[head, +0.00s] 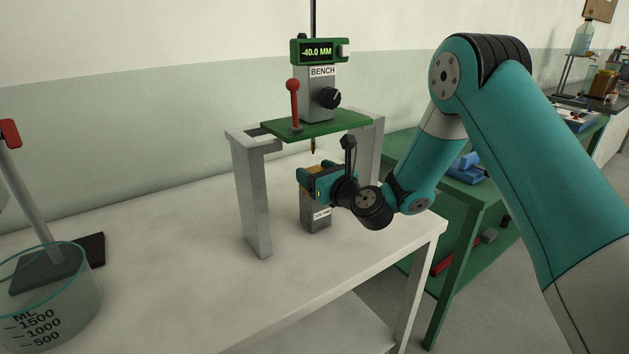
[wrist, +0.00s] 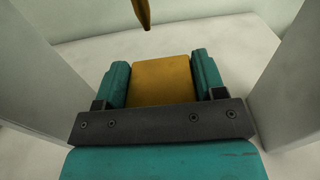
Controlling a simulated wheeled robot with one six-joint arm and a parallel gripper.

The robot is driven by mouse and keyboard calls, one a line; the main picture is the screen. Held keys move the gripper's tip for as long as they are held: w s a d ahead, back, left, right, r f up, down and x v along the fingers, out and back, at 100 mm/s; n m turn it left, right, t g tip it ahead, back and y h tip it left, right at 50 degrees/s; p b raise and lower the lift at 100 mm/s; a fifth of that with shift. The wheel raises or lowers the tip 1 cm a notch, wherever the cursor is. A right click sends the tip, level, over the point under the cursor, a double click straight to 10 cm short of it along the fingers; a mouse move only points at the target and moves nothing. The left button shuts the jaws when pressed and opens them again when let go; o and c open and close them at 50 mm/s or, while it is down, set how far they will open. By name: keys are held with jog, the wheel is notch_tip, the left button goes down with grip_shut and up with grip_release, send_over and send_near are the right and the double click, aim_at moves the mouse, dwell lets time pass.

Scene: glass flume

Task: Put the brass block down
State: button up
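The brass block (wrist: 162,82) lies between the two teal fingers of my gripper (wrist: 161,83) in the wrist view, with a finger close against each side. In the head view my gripper (head: 318,180) is under the green bridge plate, and a little of the brass block (head: 303,172) shows at its far left side. A grey labelled post (head: 317,216) stands right below the gripper. Whether the block touches the post's top is hidden by the gripper. A pointed brass tip (wrist: 142,12) hangs above and beyond the block.
The gauge's green plate (head: 318,125) spans grey legs (head: 250,195) on both sides of the gripper, leaving little side room. The display reads -40.0 MM. A red lever (head: 293,100) stands on the plate. A glass beaker (head: 45,295) is at the left; the white bench (head: 170,240) between is clear.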

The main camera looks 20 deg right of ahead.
jog(key=shift+r, duration=0.1)
grip_shut()
jog(key=shift+r+p, duration=0.4)
jog(key=shift+p, duration=0.15)
